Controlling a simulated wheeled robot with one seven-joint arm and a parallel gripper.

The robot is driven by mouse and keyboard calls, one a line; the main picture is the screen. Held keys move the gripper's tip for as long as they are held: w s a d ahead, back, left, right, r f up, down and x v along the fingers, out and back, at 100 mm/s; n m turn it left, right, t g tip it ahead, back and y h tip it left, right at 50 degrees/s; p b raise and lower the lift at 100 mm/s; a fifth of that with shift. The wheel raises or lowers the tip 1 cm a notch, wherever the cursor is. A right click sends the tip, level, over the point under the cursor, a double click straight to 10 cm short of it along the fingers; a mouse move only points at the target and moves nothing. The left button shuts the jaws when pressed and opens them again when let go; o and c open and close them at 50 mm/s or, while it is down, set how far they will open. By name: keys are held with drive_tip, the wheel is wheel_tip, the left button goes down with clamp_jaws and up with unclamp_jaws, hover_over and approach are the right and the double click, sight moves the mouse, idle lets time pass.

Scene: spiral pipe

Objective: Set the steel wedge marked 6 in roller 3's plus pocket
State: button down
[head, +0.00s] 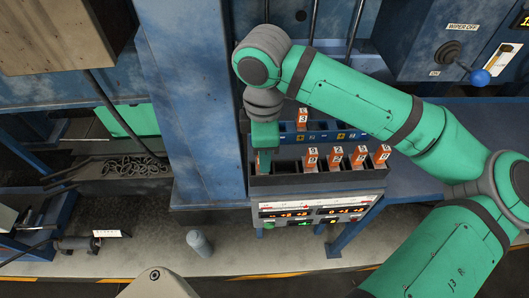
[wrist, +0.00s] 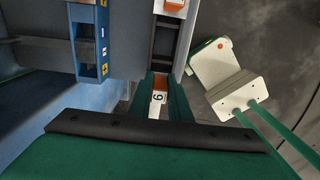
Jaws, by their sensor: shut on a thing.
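My gripper (wrist: 165,98) is shut on the wedge marked 6 (wrist: 158,97), which has an orange top and a white label. In the head view my gripper (head: 262,163) is at the left end of the black rack (head: 320,180), and only a sliver of orange shows there. I cannot tell whether the wedge's lower end is still inside a slot. The blue pocket rack (head: 350,134), with small yellow labels, stands behind the black rack. It also shows in the wrist view (wrist: 105,40). An orange-topped wedge marked 3 (head: 302,118) stands at it. I cannot make out which pocket is roller 3's plus.
Several orange-topped wedges (head: 336,155) stand in the black rack right of my gripper. A blue column (head: 190,100) rises close on the left. A display panel (head: 318,210) is below the rack. A blue-knobbed lever (head: 480,77) is at upper right.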

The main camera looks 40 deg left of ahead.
drive_tip(key=shift+f, duration=0.3)
drive_tip(key=c, duration=1.6)
unclamp_jaws()
drive_tip(key=shift+o, duration=0.2)
wheel_tip(320, 180, up, 11)
drive_tip(key=shift+s+f, duration=0.1)
